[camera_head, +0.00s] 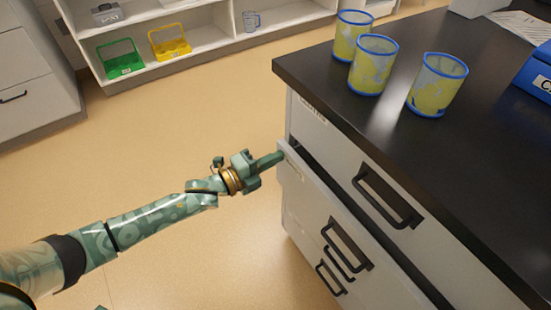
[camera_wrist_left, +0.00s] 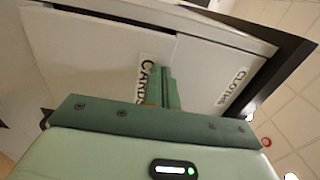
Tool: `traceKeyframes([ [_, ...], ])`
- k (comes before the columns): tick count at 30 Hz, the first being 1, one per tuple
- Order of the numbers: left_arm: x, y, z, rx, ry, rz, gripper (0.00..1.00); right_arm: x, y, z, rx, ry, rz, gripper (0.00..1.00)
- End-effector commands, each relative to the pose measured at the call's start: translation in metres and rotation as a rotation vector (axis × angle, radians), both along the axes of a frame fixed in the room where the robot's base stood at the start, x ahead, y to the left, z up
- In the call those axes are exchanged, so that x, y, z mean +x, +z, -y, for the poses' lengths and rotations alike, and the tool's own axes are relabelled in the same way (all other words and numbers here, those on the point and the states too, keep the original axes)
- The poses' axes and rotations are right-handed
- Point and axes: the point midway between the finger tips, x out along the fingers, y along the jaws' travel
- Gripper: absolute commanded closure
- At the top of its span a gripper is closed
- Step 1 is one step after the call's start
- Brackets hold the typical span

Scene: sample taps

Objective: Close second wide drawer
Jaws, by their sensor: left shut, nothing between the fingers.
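The second wide drawer (camera_head: 312,200) is in the lab bench below the top drawer. It stands out a little, with a dark gap along its upper edge, and has a black handle (camera_head: 347,245). My left gripper (camera_head: 279,156) is shut and empty, its fingertips at the upper left end of this drawer's front; I cannot tell if they touch. In the left wrist view the shut fingers (camera_wrist_left: 170,90) lie before a white front with a label reading CARDS (camera_wrist_left: 146,80). A front labelled CLOTHS (camera_wrist_left: 232,86) is beside it. My right gripper is not in view.
The top drawer (camera_head: 330,142) looks shut. The black benchtop (camera_head: 460,150) holds three blue-rimmed yellow cups (camera_head: 438,85) and a blue box (camera_head: 538,75). A white shelf (camera_head: 205,50) with green and yellow carriers stands behind. The floor left of the bench is clear.

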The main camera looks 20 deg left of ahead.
Motion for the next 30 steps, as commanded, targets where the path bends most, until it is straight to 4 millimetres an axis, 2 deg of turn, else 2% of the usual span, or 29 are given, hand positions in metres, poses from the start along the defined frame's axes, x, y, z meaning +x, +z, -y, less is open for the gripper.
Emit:
traceKeyframes([
  [12,0.004,0.0,0.003,0.0,0.0,0.0,1.0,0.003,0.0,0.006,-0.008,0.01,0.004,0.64],
  [21,0.039,-0.002,0.029,-0.002,-0.001,-0.002,1.0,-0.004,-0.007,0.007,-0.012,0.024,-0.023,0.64],
  [24,0.044,0.0,0.032,0.0,0.0,0.0,1.0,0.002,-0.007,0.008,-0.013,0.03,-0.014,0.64],
  [30,0.045,0.003,0.032,-0.002,0.0,0.004,1.0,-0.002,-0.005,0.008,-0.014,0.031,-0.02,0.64],
])
